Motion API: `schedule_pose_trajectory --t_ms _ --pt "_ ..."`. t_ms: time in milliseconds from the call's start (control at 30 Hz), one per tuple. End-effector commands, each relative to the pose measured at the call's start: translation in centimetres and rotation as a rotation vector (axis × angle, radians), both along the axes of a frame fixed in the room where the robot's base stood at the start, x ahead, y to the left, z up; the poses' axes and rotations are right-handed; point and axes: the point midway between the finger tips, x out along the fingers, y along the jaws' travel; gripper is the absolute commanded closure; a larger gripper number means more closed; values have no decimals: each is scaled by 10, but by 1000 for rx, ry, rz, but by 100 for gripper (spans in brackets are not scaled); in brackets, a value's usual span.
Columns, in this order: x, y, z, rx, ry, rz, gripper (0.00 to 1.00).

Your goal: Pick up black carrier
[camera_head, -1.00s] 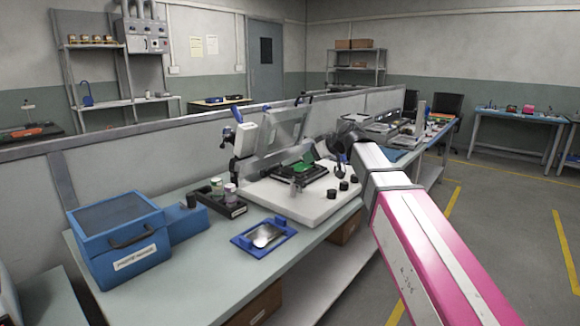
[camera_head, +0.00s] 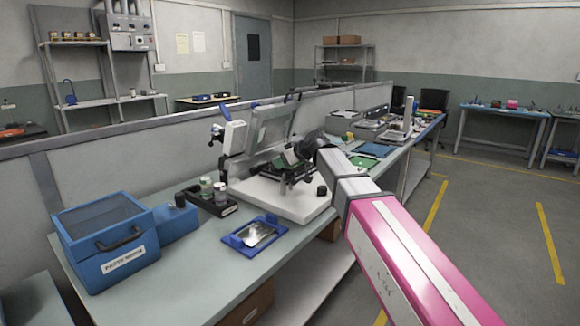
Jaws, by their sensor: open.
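The black carrier (camera_head: 270,171) is a dark, flat frame on the white base of the bench machine, with a bit of green showing at it. My gripper (camera_head: 287,183) is at the end of my pink and white arm, over the carrier's right part, and hides much of it. My gripper is open. The fingertips are small and dark against the carrier, so I cannot tell whether they touch it.
The machine (camera_head: 300,205) has a tilted frame behind the carrier and a black knob (camera_head: 322,191) at right. A blue fixture (camera_head: 254,233), a black tray (camera_head: 213,202) of jars and a blue box (camera_head: 105,240) stand on the bench. A low partition (camera_head: 110,155) runs behind.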

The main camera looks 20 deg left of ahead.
Motion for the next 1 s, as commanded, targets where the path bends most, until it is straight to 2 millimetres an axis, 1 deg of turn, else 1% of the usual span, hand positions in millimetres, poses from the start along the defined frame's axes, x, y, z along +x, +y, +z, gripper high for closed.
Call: schedule_pose_trajectory --t_ms 33,100,300,333,367,400,433,467,500,867,1000 --pt "3 6 -4 -1 1 1 55" --pt "4 10 -7 0 0 0 55" --pt "4 10 -7 0 0 0 55" --pt "4 10 -7 0 -1 -1 59" --pt "4 9 -7 0 0 0 68" --pt "4 10 -7 0 0 0 81" --pt "4 10 -7 1 1 0 91" --pt "3 10 -7 0 2 0 98" --pt "3 10 -8 0 2 0 100" --pt "3 9 -8 -2 1 1 100" --pt "3 9 -4 -1 1 1 100"
